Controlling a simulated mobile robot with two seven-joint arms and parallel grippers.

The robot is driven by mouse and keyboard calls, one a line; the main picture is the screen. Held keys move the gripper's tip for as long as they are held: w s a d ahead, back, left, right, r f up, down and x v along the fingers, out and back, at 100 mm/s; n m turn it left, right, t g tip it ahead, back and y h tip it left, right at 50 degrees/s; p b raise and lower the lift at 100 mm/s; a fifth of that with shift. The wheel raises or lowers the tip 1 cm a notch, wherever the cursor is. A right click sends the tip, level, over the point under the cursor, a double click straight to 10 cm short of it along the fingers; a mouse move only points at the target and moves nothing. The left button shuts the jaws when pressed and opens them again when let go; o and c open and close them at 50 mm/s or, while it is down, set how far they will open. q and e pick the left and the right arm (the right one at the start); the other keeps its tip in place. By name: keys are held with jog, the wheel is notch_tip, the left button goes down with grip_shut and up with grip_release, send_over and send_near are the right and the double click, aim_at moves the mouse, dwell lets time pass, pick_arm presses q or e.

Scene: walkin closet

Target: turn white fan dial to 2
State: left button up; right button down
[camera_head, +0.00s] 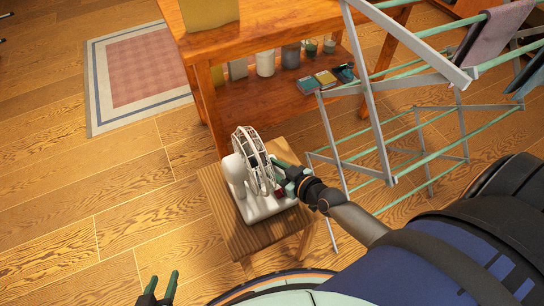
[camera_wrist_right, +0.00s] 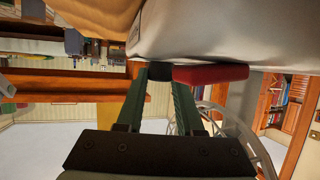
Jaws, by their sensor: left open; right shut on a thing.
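The white fan (camera_head: 238,170) with its round cage stands on a small wooden stool. My right gripper (camera_head: 282,175) is at the fan's right side, low by its base. In the right wrist view, the green fingertips (camera_wrist_right: 158,77) close on a small black dial (camera_wrist_right: 158,70) at the edge of the white fan body (camera_wrist_right: 215,35). A red part (camera_wrist_right: 210,73) sits right beside the dial. The dial's numbers are not visible. My left gripper (camera_head: 163,279) is open and empty at the bottom, away from the fan.
The wooden stool (camera_head: 215,200) has little free top. Behind it stands a wooden table (camera_head: 265,30) with jars (camera_head: 265,63) and small boxes (camera_head: 325,78) on its lower shelf. A drying rack (camera_head: 385,150) with clothes stands close right. A rug (camera_head: 135,70) lies back left; the left floor is clear.

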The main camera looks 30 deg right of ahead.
pick_arm(q)
jog(key=shift+a+r, duration=0.1)
jog(key=shift+r, duration=0.25)
pick_arm(e)
jog(key=shift+a+m+h, duration=0.2)
jog(key=shift+m+h, duration=0.1)
jog(key=c, duration=0.5)
grip_release()
jog(key=shift+c, duration=0.2)
pick_arm(q)
jog(key=shift+a+r, duration=0.1)
jog(key=shift+s+r+p, duration=0.1)
jog(key=shift+p, duration=0.3)
pick_arm(e)
jog(key=shift+s+r, duration=0.15)
